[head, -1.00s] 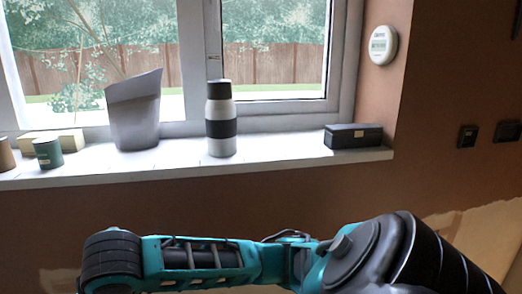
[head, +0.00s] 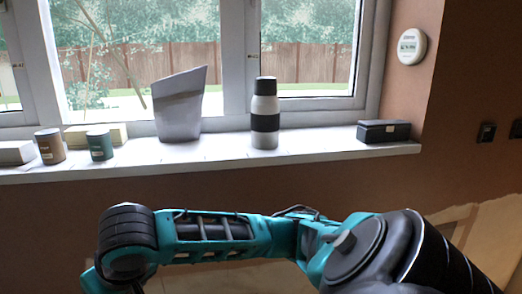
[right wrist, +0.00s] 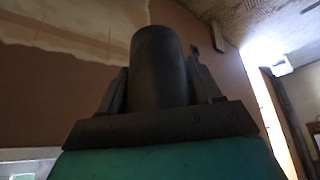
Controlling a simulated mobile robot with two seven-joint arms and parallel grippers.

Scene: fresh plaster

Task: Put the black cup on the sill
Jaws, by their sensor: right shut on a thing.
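The black cup (right wrist: 158,70) shows in the right wrist view as a dark cylinder between the two fingers of my right gripper (right wrist: 160,90), which is shut on it. The cup and the right gripper are not visible in the head view, where only my right arm crosses the lower part. The white sill (head: 330,146) runs below the window in the head view, beyond my right arm. My left gripper is not in view.
On the sill stand a grey box (head: 14,153), a brown tin (head: 50,146), a green tin (head: 99,145), a yellowish block (head: 118,133), a grey pot (head: 180,108), a bottle (head: 265,115) and a dark box (head: 384,132). Bare sill shows between the bottle and dark box.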

